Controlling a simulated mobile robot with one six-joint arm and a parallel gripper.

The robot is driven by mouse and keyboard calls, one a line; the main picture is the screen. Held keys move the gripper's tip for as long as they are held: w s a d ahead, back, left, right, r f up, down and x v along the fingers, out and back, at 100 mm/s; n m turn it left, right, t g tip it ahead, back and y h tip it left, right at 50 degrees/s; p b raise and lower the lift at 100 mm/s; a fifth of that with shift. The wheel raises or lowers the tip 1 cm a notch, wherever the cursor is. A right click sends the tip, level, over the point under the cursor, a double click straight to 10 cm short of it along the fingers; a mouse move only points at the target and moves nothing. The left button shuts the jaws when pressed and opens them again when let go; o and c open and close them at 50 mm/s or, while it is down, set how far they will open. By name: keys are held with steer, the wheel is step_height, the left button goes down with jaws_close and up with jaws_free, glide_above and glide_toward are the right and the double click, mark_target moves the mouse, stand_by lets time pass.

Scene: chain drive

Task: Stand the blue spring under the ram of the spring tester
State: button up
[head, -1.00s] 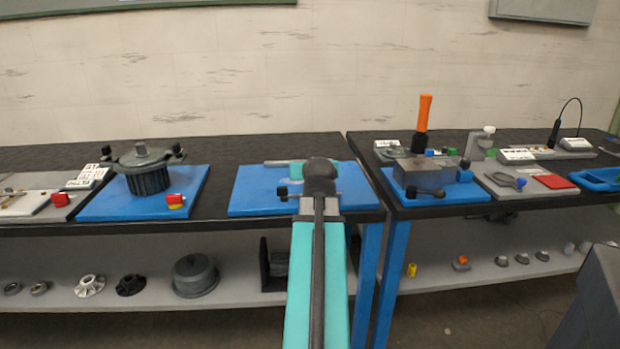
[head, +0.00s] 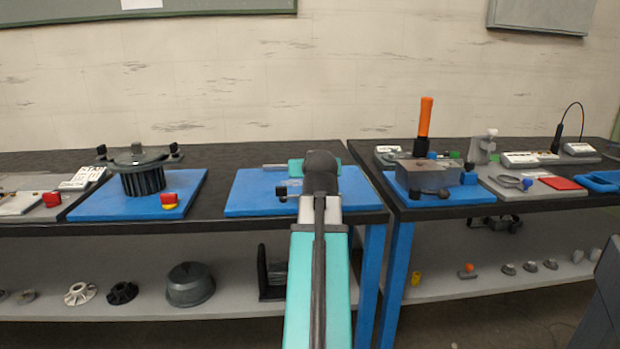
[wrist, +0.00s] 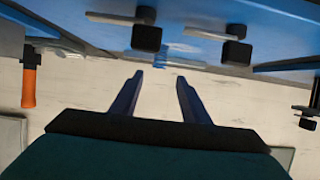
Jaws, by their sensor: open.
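I cannot pick out the blue spring or the spring tester for certain. In the head view, a small blue piece (head: 530,184) sits on a grey board at the right, and another blue piece (head: 468,178) sits beside a grey block on a blue plate; both are too small to identify. A small grey stand with a white top (head: 484,148) is behind them. My gripper (wrist: 159,84) is open and empty in the wrist view, its two fingers apart. In the head view my arm hides it, pointing toward the middle blue plate.
An upright orange handle (head: 425,118) rises from the right table. A finned motor (head: 143,180) sits on the left blue plate. The middle blue plate (head: 252,194) carries knobbed parts. A lower shelf (head: 235,296) holds several parts. A dark cabinet (head: 607,285) stands at the right front.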

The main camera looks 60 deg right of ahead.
steer(key=shift+s+a+b, duration=0.3)
steer(key=shift+a+b, duration=0.05)
steer(key=shift+b, duration=0.65)
steer(key=shift+s, duration=0.1)
